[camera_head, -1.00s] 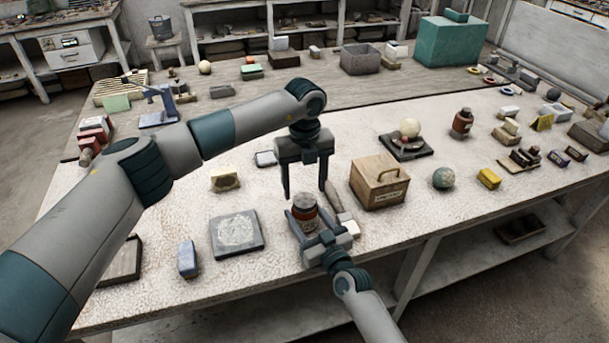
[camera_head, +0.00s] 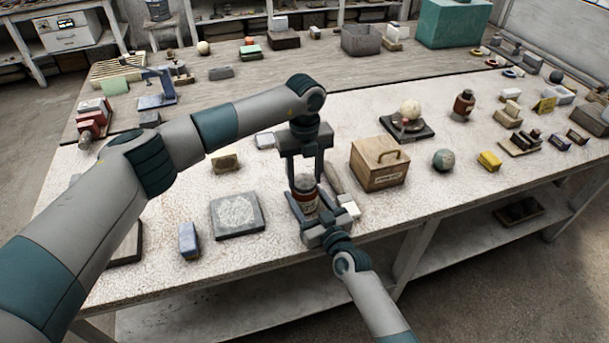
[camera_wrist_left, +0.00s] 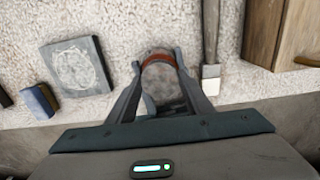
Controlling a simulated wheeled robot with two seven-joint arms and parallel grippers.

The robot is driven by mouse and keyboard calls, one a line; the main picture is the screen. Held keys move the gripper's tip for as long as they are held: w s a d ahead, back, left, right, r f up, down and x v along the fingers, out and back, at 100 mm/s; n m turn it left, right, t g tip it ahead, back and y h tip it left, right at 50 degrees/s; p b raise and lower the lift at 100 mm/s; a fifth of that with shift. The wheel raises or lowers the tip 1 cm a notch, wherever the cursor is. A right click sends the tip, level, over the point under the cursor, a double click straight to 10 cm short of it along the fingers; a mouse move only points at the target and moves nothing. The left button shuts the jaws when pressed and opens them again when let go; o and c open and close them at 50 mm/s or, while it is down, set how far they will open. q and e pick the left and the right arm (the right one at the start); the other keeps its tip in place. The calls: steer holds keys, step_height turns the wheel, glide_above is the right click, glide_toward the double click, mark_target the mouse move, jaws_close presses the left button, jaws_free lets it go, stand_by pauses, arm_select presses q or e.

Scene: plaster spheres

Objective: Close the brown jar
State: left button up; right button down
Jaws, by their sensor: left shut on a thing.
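The brown jar (camera_head: 309,204) stands upright near the front edge of the bench, with a pale label on its side. Its round greyish lid (camera_head: 304,183) is at the top of the jar and also shows from above in the left wrist view (camera_wrist_left: 165,85), with a red-brown rim behind it. My left gripper (camera_head: 304,187) points straight down and is shut on the lid. My right gripper (camera_head: 308,208) reaches in low from the front, its fingers on either side of the jar body. Whether they press on it is hidden. Lid seating is unclear.
A wooden box (camera_head: 378,163) stands close to the right of the jar. A grey slab (camera_head: 237,214) and a blue block (camera_head: 189,240) lie to the left. A second brown bottle (camera_head: 463,106) stands further back right. The bench between slab and jar is clear.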

arm_select(q)
steer(key=m, duration=0.8)
steer(key=shift+m, duration=0.3)
steer(key=m, duration=0.4)
steer(key=shift+m, duration=0.3)
steer(key=m, duration=0.4)
steer(key=shift+m, duration=0.4)
steer(key=o, duration=1.3)
steer(key=shift+c, duration=0.2)
steer(key=shift+r, duration=0.1)
step_height(320, 180, up, 12)
